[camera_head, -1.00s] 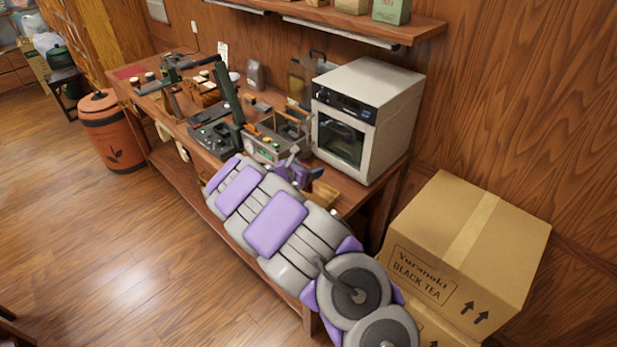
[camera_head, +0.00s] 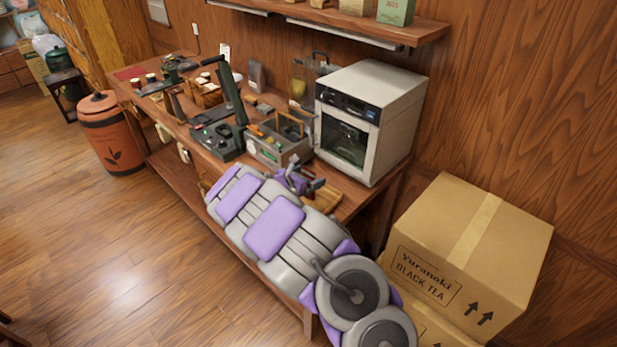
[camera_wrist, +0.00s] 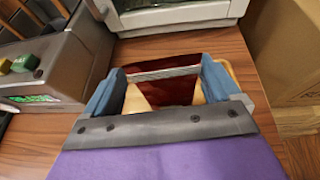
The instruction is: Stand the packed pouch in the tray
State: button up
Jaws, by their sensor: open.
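My gripper (camera_head: 308,184) is open low over the front of the bench, right of the grey caddy. In the wrist view its blue fingers (camera_wrist: 165,88) stand apart, on either side of a flat dark red and beige item (camera_wrist: 172,93) with a pale bar across it. This may be the pouch; my gripper hides part of it. A light wooden board (camera_head: 322,201) lies beneath. A dark grey pouch (camera_head: 256,76) stands upright at the back. A wooden tray (camera_head: 207,96) with items sits farther left; I cannot tell whether it is the task's tray.
The grey caddy (camera_head: 268,152) stands left of my gripper, and a white oven-like box (camera_head: 392,122) stands close behind. A dark lever device (camera_head: 222,143) is farther left. Cardboard cartons (camera_head: 435,290) stand right of the bench. The floor (camera_head: 110,240) in front is clear.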

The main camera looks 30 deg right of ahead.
jog(key=shift+a+r, duration=0.1)
jog(key=shift+r, duration=0.1)
jog(key=p+v, duration=0.3)
jog(key=v, duration=0.8)
jog(key=s+d+r+m+g, duration=0.3)
jog(key=s+d+r+m, duration=0.35)
jog(key=s+r, duration=0.2)
jog(key=s+r+m+g+y, duration=0.35)
jog(key=s+m, duration=0.45)
jog(key=s, duration=0.6)
jog(key=s+a+m+y, duration=0.4)
jog(key=s+a, duration=0.4)
jog(key=s, duration=0.3)
jog(key=s+a+m+g+y, duration=0.1)
jog(key=s+a+m+y, duration=0.3)
jog(key=s+a, duration=0.4)
jog(key=s+y, duration=0.1)
jog(key=s, duration=0.3)
jog(key=shift+a+m, duration=0.3)
jog(key=shift+m, duration=0.05)
jog(key=shift+r, duration=0.15)
